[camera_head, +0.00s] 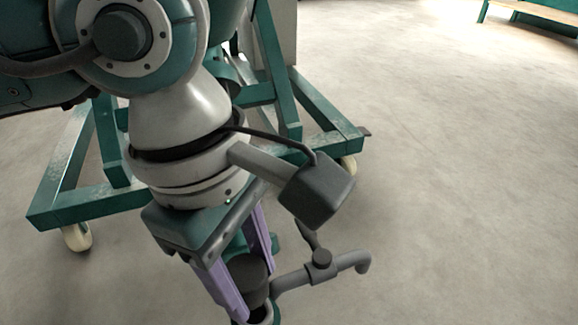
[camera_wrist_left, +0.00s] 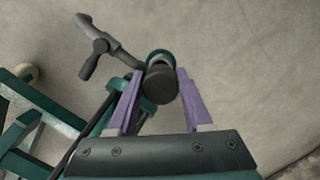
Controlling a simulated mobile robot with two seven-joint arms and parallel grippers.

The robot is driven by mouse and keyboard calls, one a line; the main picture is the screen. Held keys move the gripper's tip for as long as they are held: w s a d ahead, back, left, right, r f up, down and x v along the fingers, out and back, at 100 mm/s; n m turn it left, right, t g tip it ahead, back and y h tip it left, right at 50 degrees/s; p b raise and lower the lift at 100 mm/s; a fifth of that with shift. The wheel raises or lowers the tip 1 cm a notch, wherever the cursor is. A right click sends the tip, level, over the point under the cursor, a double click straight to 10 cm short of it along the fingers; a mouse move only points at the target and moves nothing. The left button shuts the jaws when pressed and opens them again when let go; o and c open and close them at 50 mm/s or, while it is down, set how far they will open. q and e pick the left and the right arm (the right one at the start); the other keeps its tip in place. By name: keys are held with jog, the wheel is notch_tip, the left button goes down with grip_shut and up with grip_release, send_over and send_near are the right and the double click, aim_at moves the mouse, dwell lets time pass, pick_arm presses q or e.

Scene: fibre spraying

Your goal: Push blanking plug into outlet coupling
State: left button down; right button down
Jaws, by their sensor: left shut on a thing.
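My left gripper (camera_head: 254,286) points down with its two purple fingers on either side of a dark grey cylinder, the blanking plug (camera_head: 248,270). It is shut on the plug. The wrist view shows the plug (camera_wrist_left: 161,84) between the fingertips (camera_wrist_left: 160,75). The outlet coupling (camera_head: 265,314) shows as a dark teal rim just below the plug, at the bottom edge of the head view. In the wrist view the green coupling (camera_wrist_left: 157,56) lies right beyond the plug, roughly in line with it. The plug hides the coupling's mouth; I cannot tell whether it is inside. My right gripper is out of view.
A grey pipe with a valve handle (camera_head: 321,262) sticks out sideways close to the fingers; it also shows in the wrist view (camera_wrist_left: 104,45). A green wheeled frame (camera_head: 320,112) stands behind my arm. The concrete floor (camera_head: 470,200) to the right is clear.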

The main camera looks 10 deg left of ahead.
aim_at(237, 269)
pick_arm(q)
jog(key=shift+f+b, duration=0.55)
jog(key=shift+f, duration=0.45)
jog(key=shift+f+b, duration=1.55)
jog(key=shift+f, duration=0.1)
dwell(0.6)
jog(key=shift+c, duration=1.2)
grip_release()
jog(key=r+p, duration=0.2)
jog(key=r, duration=0.1)
jog(key=a+r+p, duration=0.1)
jog(key=r+p, duration=0.1)
jog(key=r, duration=0.1)
jog(key=r+p, duration=0.3)
jog(key=r, duration=0.1)
jog(key=shift+w+a, duration=0.15)
jog(key=shift+a, duration=0.15)
